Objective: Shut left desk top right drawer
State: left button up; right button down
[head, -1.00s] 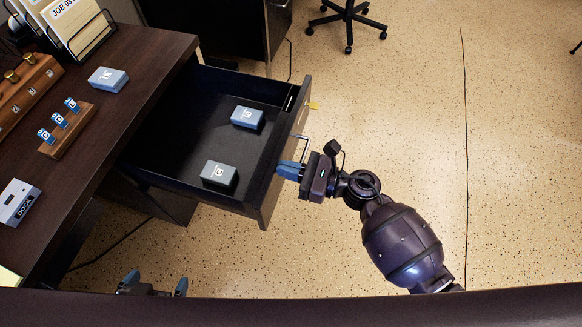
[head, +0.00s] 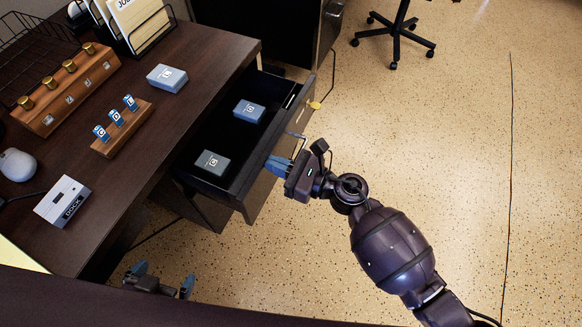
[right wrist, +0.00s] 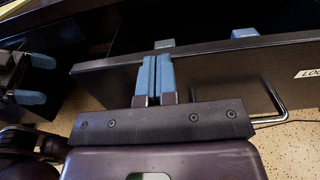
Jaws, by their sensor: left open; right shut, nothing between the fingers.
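The desk's top right drawer (head: 262,172) is part way out in the head view, with two small grey-blue boxes inside, one nearer (head: 212,163) and one farther (head: 249,111). My right gripper (head: 278,164) is shut and empty, its blue fingertips at the outer face of the drawer front beside the metal handle (head: 297,146). In the right wrist view the shut fingers (right wrist: 154,75) overlap the drawer front; whether they touch it I cannot tell. The handle (right wrist: 272,116) shows to their right. My left gripper (head: 160,280) is open and empty at the lower left, below the desk top.
The dark desk top (head: 195,85) holds a grey-blue box (head: 167,78), a wooden key rack (head: 124,128), a dock box (head: 63,201) and a wooden block with brass knobs (head: 68,90). A wheeled chair (head: 394,40) stands far off. The speckled floor to the right is clear.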

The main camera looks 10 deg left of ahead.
jog(key=b+x, duration=0.2)
jog(key=x, duration=1.2)
